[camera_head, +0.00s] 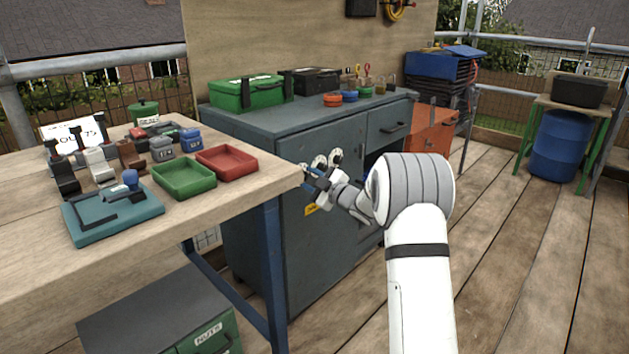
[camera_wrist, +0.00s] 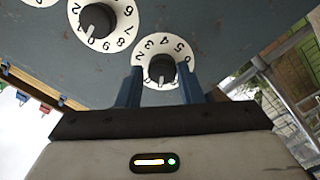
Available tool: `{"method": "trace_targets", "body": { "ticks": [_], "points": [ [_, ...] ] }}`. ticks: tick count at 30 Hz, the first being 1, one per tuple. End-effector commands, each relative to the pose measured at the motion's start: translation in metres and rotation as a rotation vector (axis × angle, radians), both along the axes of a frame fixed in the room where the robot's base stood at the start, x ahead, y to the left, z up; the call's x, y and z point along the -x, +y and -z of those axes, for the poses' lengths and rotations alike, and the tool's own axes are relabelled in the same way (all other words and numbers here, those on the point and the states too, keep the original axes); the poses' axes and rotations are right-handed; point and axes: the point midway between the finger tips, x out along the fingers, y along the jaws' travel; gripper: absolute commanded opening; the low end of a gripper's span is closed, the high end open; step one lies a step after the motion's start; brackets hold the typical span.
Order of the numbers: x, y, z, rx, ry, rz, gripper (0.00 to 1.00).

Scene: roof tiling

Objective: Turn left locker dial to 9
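The left locker dial (camera_wrist: 148,46) is a white numbered disc with a black knob (camera_wrist: 160,66), seen upside down in the wrist view. The knob's white mark points toward the picture's bottom; the digit there is hidden or unreadable. My gripper (camera_wrist: 162,74) has its two blue fingers on either side of this knob, with a small gap visible at each side. It looks open. The neighbouring dial (camera_wrist: 73,10) shows at the upper left. In the head view my gripper (camera_head: 309,180) is at the grey locker front (camera_head: 265,220), by the row of white dials (camera_head: 335,156).
A wooden workbench (camera_head: 30,220) with a green tray (camera_head: 183,179) and a red tray (camera_head: 227,163) stands close to the left of my gripper. An orange cabinet (camera_head: 432,130) is beyond the locker.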

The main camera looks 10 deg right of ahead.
Motion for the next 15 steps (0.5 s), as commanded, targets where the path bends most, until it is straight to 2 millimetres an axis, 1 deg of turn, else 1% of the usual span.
{"method": "trace_targets", "body": {
  "ticks": [1, 6, 7, 15],
  "points": [
    [-0.0003, 0.0001, -0.0031, -0.001, -0.005, 0.0, 0.35],
    [0.0002, 0.0004, -0.0009, 0.0, -0.001, -0.001, 0.49],
    [0.0003, 0.0004, -0.0005, 0.0, 0.0, -0.001, 0.5],
    [0.0028, -0.0015, 0.0006, 0.001, 0.003, -0.001, 0.5]
  ]
}}
